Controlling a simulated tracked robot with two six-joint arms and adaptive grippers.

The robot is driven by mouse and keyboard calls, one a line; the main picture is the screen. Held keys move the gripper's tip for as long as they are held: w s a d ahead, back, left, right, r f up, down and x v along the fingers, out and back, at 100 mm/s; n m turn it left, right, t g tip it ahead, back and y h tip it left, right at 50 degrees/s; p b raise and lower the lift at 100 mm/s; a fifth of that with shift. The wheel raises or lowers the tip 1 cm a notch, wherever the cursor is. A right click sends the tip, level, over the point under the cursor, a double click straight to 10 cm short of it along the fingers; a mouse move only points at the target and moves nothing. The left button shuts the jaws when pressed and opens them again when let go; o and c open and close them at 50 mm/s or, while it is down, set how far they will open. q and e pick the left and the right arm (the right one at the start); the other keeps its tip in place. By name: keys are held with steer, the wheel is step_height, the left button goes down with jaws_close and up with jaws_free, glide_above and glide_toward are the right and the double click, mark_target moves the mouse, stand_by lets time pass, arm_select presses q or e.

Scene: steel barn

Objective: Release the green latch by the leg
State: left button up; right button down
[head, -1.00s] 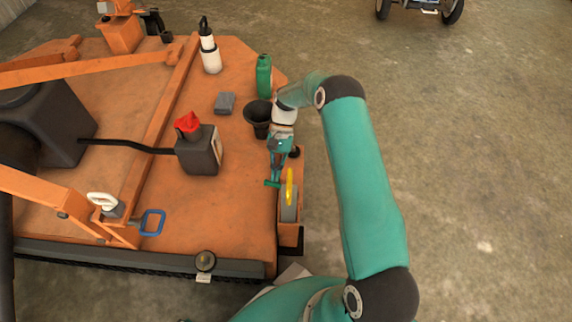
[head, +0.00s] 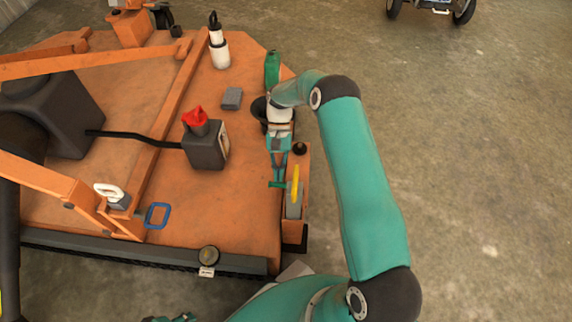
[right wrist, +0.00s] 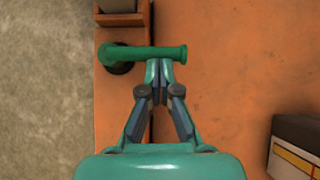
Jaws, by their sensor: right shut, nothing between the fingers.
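The green latch (head: 277,184) is a short bar at the right edge of the orange deck. In the right wrist view the latch (right wrist: 142,53) lies crosswise, with a dark round part under its left end. My right gripper (head: 279,168) points at the latch from the far side. Its fingertips (right wrist: 159,72) are shut and empty, right at the bar's near edge, right of its middle; I cannot tell whether they touch. A teal part at the bottom edge looks like my left gripper (head: 172,318); its fingers are cut off.
A yellow lever (head: 296,184) on a grey block in an orange bracket (head: 293,229) stands right of the latch. A dark can with red cap (head: 205,148) stands left. Concrete floor is free at right.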

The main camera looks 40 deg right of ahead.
steer(key=v, duration=1.1)
steer(key=shift+w+d+r, duration=0.2)
steer(key=shift+d+r, duration=0.05)
stand_by(0.4)
